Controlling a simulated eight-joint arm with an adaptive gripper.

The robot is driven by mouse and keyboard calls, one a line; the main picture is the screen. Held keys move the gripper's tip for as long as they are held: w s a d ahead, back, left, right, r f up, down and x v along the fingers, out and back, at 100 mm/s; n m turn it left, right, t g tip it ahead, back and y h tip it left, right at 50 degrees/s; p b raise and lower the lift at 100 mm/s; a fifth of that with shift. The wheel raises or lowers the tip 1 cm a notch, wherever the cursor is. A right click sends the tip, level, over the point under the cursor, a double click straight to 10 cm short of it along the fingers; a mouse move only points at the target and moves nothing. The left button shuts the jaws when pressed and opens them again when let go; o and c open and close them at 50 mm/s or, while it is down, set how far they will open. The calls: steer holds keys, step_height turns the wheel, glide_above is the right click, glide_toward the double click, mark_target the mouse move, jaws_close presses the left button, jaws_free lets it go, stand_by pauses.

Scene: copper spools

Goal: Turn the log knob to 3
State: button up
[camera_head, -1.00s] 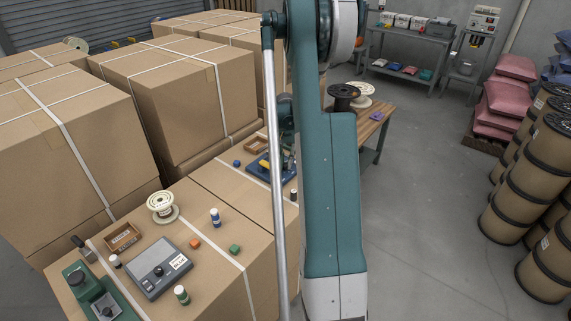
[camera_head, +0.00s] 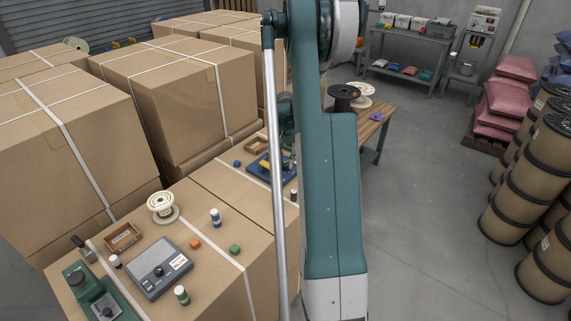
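A grey box-shaped device (camera_head: 149,283) lies on the near carton at the lower left. It has a small dark round knob (camera_head: 159,271) on its top, a dark panel and a white label (camera_head: 180,262). I cannot read the label or the knob's setting from here, and I cannot tell whether this is the log knob. My teal arm stands upright through the middle of the view, well to the right of the device. My gripper is not in view.
Around the device are a green machine (camera_head: 92,290), a brown tray (camera_head: 123,237), a cream spool (camera_head: 161,206), a blue-and-white bottle (camera_head: 215,218), an orange block (camera_head: 195,244), a green block (camera_head: 235,250) and a green-and-white bottle (camera_head: 181,295). Tall cartons (camera_head: 65,130) stand behind.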

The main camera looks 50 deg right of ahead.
mark_target(284, 166)
step_height(284, 166, up, 12)
steer(key=shift+f, duration=0.25)
stand_by(0.3)
stand_by(0.3)
steer(key=shift+a, duration=0.1)
steer(key=a+r+n+t, duration=0.15)
steer(key=a+r, duration=0.35)
steer(key=a, duration=0.6)
steer(key=a+r+n+t+h, duration=0.1)
steer(key=a+r+n, duration=0.3)
steer(key=a, duration=0.8)
steer(key=a+r+n+t, duration=0.1)
steer(key=a+r, duration=0.6)
steer(key=a, duration=0.4)
steer(key=s+a+f+n+t, duration=0.1)
steer(key=s+a+n+t, duration=0.1)
steer(key=s+a, duration=0.7)
steer(key=s+a+f+n+t+y, duration=0.1)
steer(key=s+a+n, duration=0.4)
steer(key=a, duration=1.2)
steer(key=s, duration=0.4)
steer(key=shift+t, duration=0.35)
